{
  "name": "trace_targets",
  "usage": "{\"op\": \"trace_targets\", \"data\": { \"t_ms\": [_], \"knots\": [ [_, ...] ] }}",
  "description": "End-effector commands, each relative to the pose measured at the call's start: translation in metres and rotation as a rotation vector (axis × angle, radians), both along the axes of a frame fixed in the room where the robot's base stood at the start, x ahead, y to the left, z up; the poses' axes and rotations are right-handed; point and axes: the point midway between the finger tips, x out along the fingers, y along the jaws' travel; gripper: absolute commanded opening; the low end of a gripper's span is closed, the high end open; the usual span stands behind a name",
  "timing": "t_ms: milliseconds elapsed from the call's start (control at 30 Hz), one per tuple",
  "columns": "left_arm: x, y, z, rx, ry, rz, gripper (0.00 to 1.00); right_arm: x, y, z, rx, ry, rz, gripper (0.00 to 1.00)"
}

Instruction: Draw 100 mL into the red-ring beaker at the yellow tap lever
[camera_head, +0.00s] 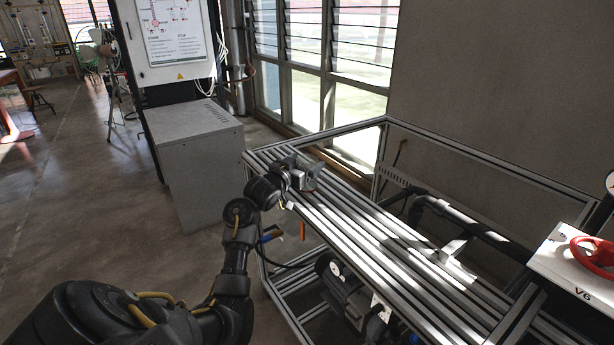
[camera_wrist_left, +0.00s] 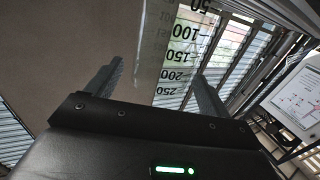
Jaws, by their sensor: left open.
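My left gripper (camera_head: 303,176) is over the far left end of the slatted metal frame in the head view. In the left wrist view its two fingers (camera_wrist_left: 158,70) stand apart, open. A clear beaker (camera_wrist_left: 178,52) with black marks from 50 to 250 shows between and beyond the fingers. Whether it touches them I cannot tell. No red ring is visible on it, and I cannot make the beaker out in the head view. No yellow tap lever shows in either view. My right gripper is not in view.
The slatted metal frame (camera_head: 372,232) runs from the middle to the lower right. A white box marked V6 with a red handwheel (camera_head: 590,252) stands at the right edge. A grey cabinet (camera_head: 200,160) stands behind on the left.

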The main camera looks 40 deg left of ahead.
Motion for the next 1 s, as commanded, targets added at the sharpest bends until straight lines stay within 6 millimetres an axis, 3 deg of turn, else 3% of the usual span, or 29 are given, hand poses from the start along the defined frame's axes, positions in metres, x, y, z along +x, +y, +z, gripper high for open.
{"op": "trace_targets", "data": {
  "t_ms": [67, 300, 567, 833, 1000],
  "knots": [
    [0.0, 0.0, 0.0, 0.0, 0.0, 0.0, 0.81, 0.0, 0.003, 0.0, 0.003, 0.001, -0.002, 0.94],
    [0.0, 0.0, 0.0, 0.0, 0.0, 0.0, 0.51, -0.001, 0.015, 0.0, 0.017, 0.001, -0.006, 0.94],
    [-0.001, 0.0, 0.0, 0.0, -0.001, 0.0, 0.17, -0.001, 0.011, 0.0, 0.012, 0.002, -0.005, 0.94],
    [-0.001, 0.0, 0.003, 0.0, -0.001, 0.0, 0.16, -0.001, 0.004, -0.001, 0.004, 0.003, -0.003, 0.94],
    [0.0, 0.001, 0.016, 0.002, -0.003, 0.0, 0.16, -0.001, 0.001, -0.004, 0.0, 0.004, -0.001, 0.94]
  ]
}}
